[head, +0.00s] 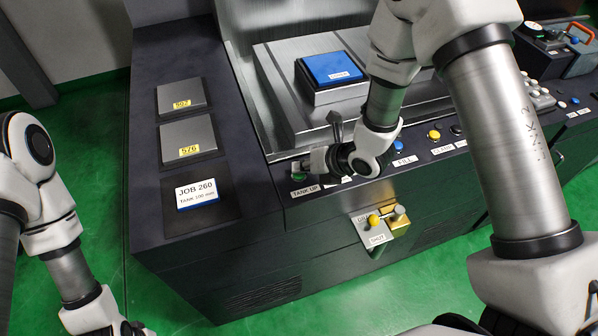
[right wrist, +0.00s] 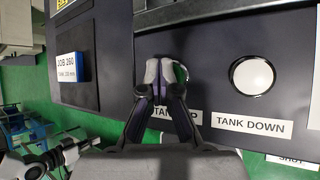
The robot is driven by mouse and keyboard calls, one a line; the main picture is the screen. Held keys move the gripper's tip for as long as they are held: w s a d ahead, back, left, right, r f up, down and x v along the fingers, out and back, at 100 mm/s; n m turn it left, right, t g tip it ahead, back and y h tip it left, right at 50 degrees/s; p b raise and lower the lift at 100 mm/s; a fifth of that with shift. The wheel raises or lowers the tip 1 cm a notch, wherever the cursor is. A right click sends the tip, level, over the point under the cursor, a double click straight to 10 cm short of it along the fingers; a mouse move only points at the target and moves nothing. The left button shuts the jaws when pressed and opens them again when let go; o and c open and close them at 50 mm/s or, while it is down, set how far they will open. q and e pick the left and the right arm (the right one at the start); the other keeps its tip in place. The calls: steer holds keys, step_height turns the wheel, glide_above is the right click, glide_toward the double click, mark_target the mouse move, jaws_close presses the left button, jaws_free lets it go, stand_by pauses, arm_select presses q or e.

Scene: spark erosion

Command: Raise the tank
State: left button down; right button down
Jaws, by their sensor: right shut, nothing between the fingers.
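The green tank-up button (head: 298,176) is at the left end of the machine's front panel, above the TANK UP label (head: 305,190). My right gripper (head: 303,166) is shut and empty, with its tips right at this button. In the right wrist view the shut fingers (right wrist: 165,70) cover most of the green button (right wrist: 183,72); I cannot tell whether they touch it. The white tank-down button (right wrist: 252,76) is just right of it, above its own label. My left gripper (head: 128,328) is at the bottom left, mostly cut off.
A job card (head: 196,194) reading JOB 260 lies on the dark left deck, below two plates tagged 576 (head: 188,137) and 507 (head: 184,96). A blue-topped block (head: 333,68) sits on the steel table. A brass-coloured valve (head: 385,222) juts from the front below the panel.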

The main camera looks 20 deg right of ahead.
steer(key=shift+f, duration=0.15)
stand_by(0.4)
steer(key=shift+r+p, duration=0.3)
steer(key=shift+r, duration=0.65)
steer(key=shift+r+p, duration=1.5)
steer(key=shift+r, duration=1)
